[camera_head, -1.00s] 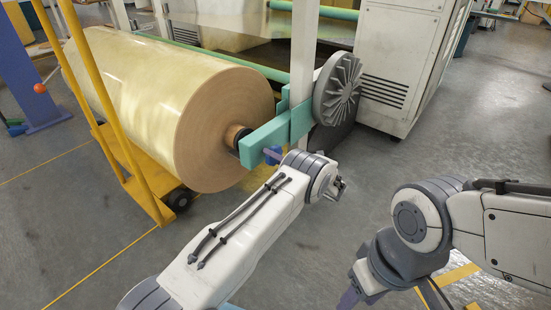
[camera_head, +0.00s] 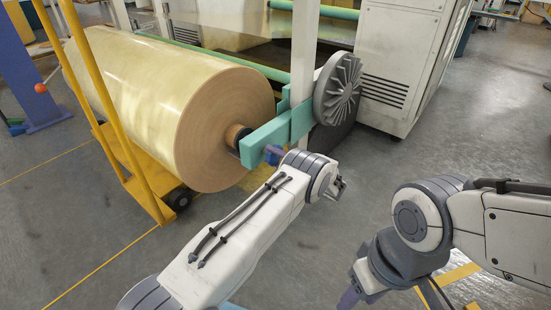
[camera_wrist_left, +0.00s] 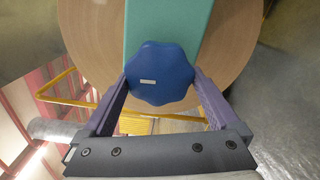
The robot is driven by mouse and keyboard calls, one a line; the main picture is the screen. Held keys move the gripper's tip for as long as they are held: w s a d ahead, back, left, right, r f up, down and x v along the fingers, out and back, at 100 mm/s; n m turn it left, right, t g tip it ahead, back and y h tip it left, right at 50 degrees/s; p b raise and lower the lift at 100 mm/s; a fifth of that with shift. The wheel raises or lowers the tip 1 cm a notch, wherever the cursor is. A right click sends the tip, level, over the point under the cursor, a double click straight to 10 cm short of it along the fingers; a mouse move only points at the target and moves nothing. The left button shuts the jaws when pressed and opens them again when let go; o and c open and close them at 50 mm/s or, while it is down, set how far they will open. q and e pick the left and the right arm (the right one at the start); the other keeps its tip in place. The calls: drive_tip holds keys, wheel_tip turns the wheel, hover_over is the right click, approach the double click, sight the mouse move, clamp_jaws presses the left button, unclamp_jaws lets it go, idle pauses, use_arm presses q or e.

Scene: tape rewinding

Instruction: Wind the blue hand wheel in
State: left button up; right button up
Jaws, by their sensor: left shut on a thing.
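The blue hand wheel (camera_wrist_left: 160,68) has a lobed rim and a small pale mark on its face. It sits on the end of the teal arm (camera_head: 262,138). In the left wrist view, the purple fingers of my left gripper (camera_wrist_left: 162,88) are on either side of the wheel and shut on its rim. In the head view my left gripper (camera_head: 275,154) is at the teal arm's near face, and my own wrist mostly hides the wheel. My right gripper (camera_head: 350,297) shows only partly at the bottom edge, and its jaws cannot be made out.
A large tan roll (camera_head: 175,105) lies behind the teal arm, beside a yellow cart frame (camera_head: 112,125). A grey finned disc (camera_head: 338,88) is mounted right of the white post (camera_head: 303,50). A white cabinet (camera_head: 405,60) stands at the back. Grey floor is clear between my arms.

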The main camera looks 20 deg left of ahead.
use_arm(q)
drive_tip(key=shift+d+f, duration=0.1)
drive_tip(key=o, duration=1)
drive_tip(key=shift+s+d, duration=0.15)
drive_tip(key=shift+d, duration=0.3)
drive_tip(key=p+v, duration=0.3)
drive_tip(key=v, duration=0.6)
drive_tip(key=shift+s+d, duration=0.1)
drive_tip(key=shift+d, duration=0.15)
